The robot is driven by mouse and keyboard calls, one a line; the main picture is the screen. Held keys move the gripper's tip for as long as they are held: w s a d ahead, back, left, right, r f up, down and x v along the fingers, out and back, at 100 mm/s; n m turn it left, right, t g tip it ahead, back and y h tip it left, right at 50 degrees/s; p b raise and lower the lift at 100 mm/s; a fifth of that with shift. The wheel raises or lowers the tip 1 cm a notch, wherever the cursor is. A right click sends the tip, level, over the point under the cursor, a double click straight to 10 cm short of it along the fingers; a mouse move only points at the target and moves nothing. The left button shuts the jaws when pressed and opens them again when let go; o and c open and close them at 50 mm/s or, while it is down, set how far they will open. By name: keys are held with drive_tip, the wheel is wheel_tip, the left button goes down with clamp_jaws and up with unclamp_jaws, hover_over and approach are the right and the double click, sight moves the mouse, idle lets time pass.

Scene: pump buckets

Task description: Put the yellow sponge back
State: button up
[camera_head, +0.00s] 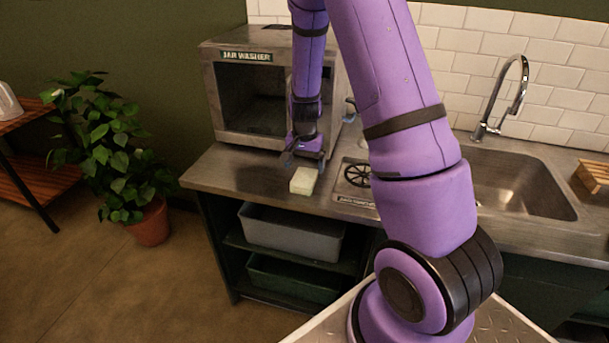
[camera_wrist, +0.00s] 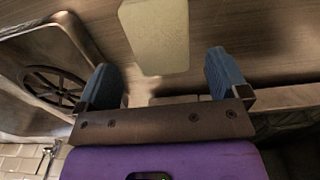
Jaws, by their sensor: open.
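The pale yellow sponge (camera_head: 303,180) lies on the metal counter near its front edge, left of the sink unit. In the wrist view the sponge (camera_wrist: 157,35) shows at the top centre, ahead of the gap between my fingers. My gripper (camera_head: 305,160) hangs from my purple arm just behind the sponge, close above the counter. Its two blue fingertips (camera_wrist: 164,80) are spread apart with nothing between them. I cannot tell in the head view whether the gripper touches the sponge.
The jar washer (camera_head: 245,95) stands behind my gripper. A round spoked fitting (camera_head: 357,174) and the sink (camera_head: 515,185) with a tap are to the right. A wooden holder (camera_head: 594,175) sits at far right. Grey (camera_head: 290,232) and green (camera_head: 290,277) tubs are below. My arm hides part of the counter.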

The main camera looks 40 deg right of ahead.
wheel_tip(320, 180, up, 7)
wheel_tip(320, 180, up, 17)
drive_tip(key=n+t, duration=0.2)
drive_tip(key=n, duration=0.3)
hover_over(304, 176)
drive_tip(key=s+a, duration=0.8)
drive_tip(key=s, duration=0.1)
drive_tip(key=s+a+r+n+t, duration=0.1)
drive_tip(key=s+r, duration=0.3)
drive_tip(key=s, duration=0.5)
drive_tip(key=s+a+r+n+t, duration=0.2)
drive_tip(key=s+a+r+n, duration=0.2)
drive_tip(key=s, duration=0.4)
drive_tip(key=shift+s+r, duration=0.2)
drive_tip(key=shift+s, duration=0.2)
